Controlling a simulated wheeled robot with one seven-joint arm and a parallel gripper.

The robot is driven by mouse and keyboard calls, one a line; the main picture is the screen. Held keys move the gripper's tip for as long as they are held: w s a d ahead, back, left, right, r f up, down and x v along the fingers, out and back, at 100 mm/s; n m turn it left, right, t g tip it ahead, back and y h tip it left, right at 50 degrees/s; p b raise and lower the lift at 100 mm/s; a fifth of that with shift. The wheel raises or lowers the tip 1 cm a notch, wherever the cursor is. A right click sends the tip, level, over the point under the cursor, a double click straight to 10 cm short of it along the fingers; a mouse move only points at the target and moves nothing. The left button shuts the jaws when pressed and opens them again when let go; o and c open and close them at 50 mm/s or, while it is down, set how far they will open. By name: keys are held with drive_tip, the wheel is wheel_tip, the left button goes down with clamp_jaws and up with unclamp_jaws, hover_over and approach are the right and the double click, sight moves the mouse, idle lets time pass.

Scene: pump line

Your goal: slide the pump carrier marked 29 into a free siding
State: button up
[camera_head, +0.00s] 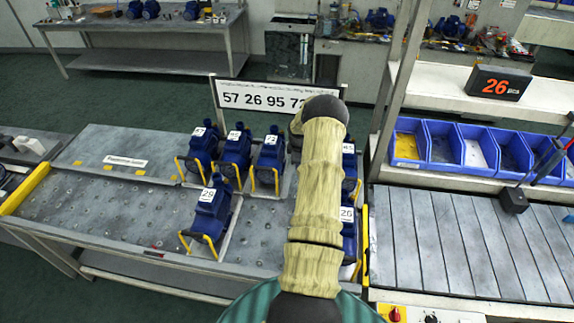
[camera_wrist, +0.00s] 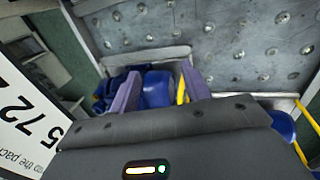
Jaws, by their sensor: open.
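The pump carrier marked 29 (camera_head: 210,215) holds a blue pump with a yellow handle and stands at the front of the row on the studded table (camera_head: 110,205), left of my arm. My gripper (camera_wrist: 157,82) is open, its purple fingers spread. A blue pump (camera_wrist: 157,90) on a grey carrier shows between and beyond the fingers; its number is not visible. I cannot tell whether the fingers touch it. My arm hides the gripper in the head view. A labelled grey panel (camera_head: 110,153) lies at the table's back left; I cannot tell if it is a siding.
Three pump carriers (camera_head: 235,152) stand side by side behind carrier 29. A carrier marked 26 (camera_head: 347,230) stands at the right, partly behind my arm. A number sign (camera_head: 262,97) rises behind them. The table's left part is bare. Blue bins (camera_head: 438,147) stand at right.

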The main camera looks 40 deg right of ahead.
drive_tip(key=b, duration=0.9)
hover_over(196, 235)
drive_tip(key=shift+w+d, duration=0.15)
drive_tip(key=shift+d, duration=0.2)
drive_tip(key=f+b, duration=0.1)
drive_tip(key=f, duration=0.1)
drive_tip(key=f+b, duration=0.4)
drive_tip(key=shift+a+f, duration=0.2)
drive_tip(key=shift+a, duration=0.2)
drive_tip(key=shift+d+f+b, duration=0.2)
drive_tip(key=shift+f+b, duration=0.3)
drive_tip(key=shift+b, duration=0.05)
drive_tip(key=shift+r, duration=0.1)
drive_tip(key=shift+a, duration=0.1)
clamp_jaws()
